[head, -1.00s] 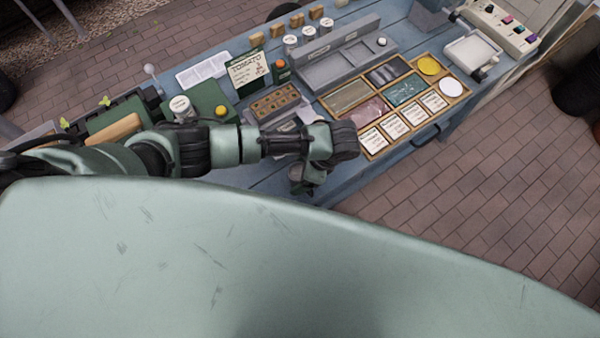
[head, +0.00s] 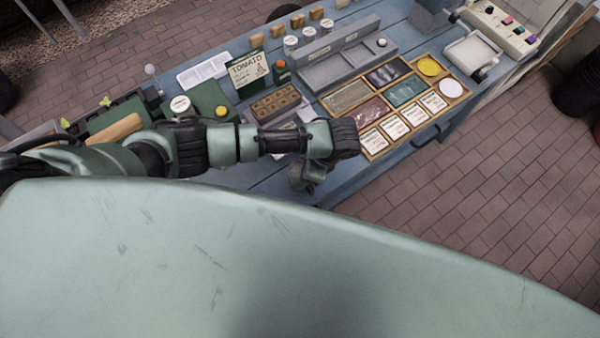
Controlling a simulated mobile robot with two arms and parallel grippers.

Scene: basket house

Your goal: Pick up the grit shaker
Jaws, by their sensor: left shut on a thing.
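My left arm reaches in from the left over the blue bench. My left gripper (head: 302,183) points down near the bench's front edge, below the wrist. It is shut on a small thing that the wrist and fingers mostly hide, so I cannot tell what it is. Several pale cylinders with round lids stand at the back: one (head: 290,46), another (head: 308,36) and a third (head: 326,27). A similar lidded cylinder (head: 180,105) stands left, behind my arm. Their labels are too small to read, so I cannot pick out the grit shaker. My right gripper is not in view.
A wooden tray (head: 368,153) with cards and coloured compartments lies right of my gripper. A grey divided box (head: 345,62), a tomato packet (head: 248,70) and a brown tray with holes (head: 276,103) stand behind. My pale green body covers the foreground.

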